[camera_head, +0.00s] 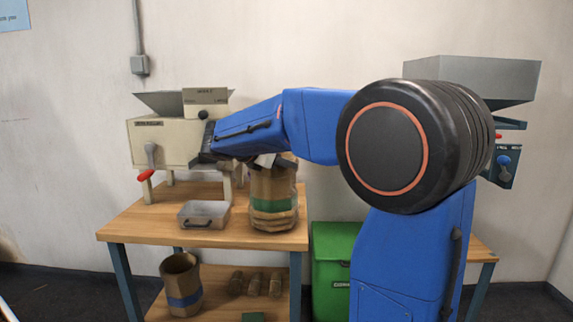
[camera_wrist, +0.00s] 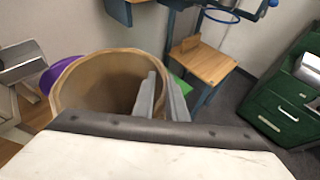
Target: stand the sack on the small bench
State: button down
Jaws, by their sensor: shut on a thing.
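The sack (camera_head: 273,188) is brown paper with a green band. It is upright over the near right part of the table; I cannot tell whether its base touches the top. In the wrist view its open round mouth (camera_wrist: 75,92) faces the camera. My gripper (camera_wrist: 163,97) is shut on the sack's rim at the right side of the mouth. In the head view the gripper is mostly hidden behind my arm. A small wooden-topped bench (camera_wrist: 208,66) with blue legs stands beyond the sack in the wrist view.
A green cabinet (camera_wrist: 285,100) stands at right in the wrist view. A blue hoop (camera_wrist: 222,17) hangs above the bench.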

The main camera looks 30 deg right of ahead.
jog(key=c, duration=1.8)
grip_release()
jog(key=shift+o, duration=0.2)
jog(key=v, duration=1.2)
jog(key=s+d+f+m+y, duration=0.1)
jog(key=s+f+m+y, duration=0.6)
jog(key=s+f, duration=0.8)
jog(key=s+a+f+m+t+y, duration=0.1)
jog(key=s+a+f+m+y, duration=0.2)
jog(key=s+f+m, duration=0.3)
jog(key=s+a+f+m+t+y, duration=0.1)
jog(key=s+a+f+m, duration=0.3)
jog(key=s, duration=0.7)
notch_tip(320, 180, down, 2)
jog(key=m+y, duration=0.1)
jog(key=m, duration=0.1)
jog(key=shift+a+m+y, duration=0.25)
jog(key=shift+m+y, duration=0.05)
jog(key=shift+y, duration=0.1)
